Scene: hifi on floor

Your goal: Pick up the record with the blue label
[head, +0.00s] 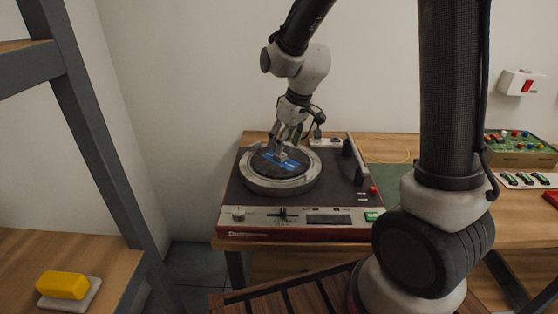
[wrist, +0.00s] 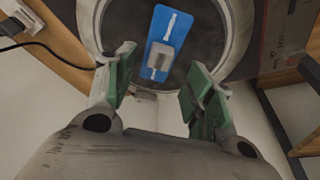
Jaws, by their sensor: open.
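A dark record (head: 262,168) lies on the round grey platter (head: 255,188) of a turntable. A blue rectangular label (head: 272,157) with pale metal fittings is on it. In the wrist view, the blue label (wrist: 160,28) lies beyond my fingertips, on the dark record (wrist: 125,25). A grey block-like fitting on the label lies between the lines of my two fingers. My gripper (head: 286,140) is above the record, pointing down. In the wrist view, my gripper (wrist: 160,70) is open, its green-padded fingers apart with nothing held. The remaining height above the label is hard to tell.
The turntable body (head: 300,205) stands on a wooden table (head: 400,147), with an arm-like part (head: 354,160) at its right. A circuit board (head: 520,143) is farther right. A yellow block (head: 62,285) lies on a shelf at lower left. A cable (wrist: 40,45) runs nearby.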

